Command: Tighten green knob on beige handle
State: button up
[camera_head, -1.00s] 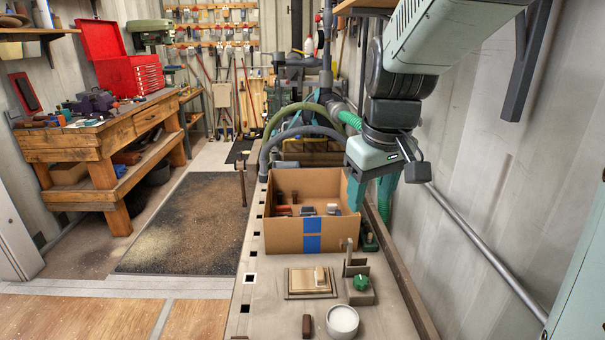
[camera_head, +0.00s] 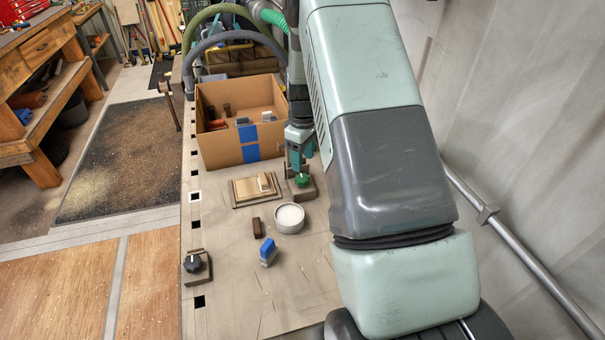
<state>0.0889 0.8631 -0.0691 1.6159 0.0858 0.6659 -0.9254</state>
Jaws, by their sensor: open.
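The green knob (camera_head: 303,181) sits on a small grey-brown base (camera_head: 301,193) on the workbench, right of a flat wooden board. A small upright beige piece (camera_head: 263,182) stands on that board (camera_head: 250,194); I cannot tell whether it is the beige handle. My gripper (camera_head: 299,168) points down just above and behind the green knob, with its teal fingers open. Contact with the knob cannot be made out. The upright bracket behind the knob is mostly hidden by my gripper.
An open cardboard box (camera_head: 243,155) with several items stands behind the board. A round white-filled dish (camera_head: 289,218), a dark brown block (camera_head: 257,227) and a blue-topped piece (camera_head: 268,252) lie in front. A black knob (camera_head: 193,263) is at the bench's left edge.

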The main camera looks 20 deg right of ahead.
aim_at(303, 178)
notch_tip(303, 178, down, 7)
jog(key=shift+r, duration=0.1)
dwell(0.3)
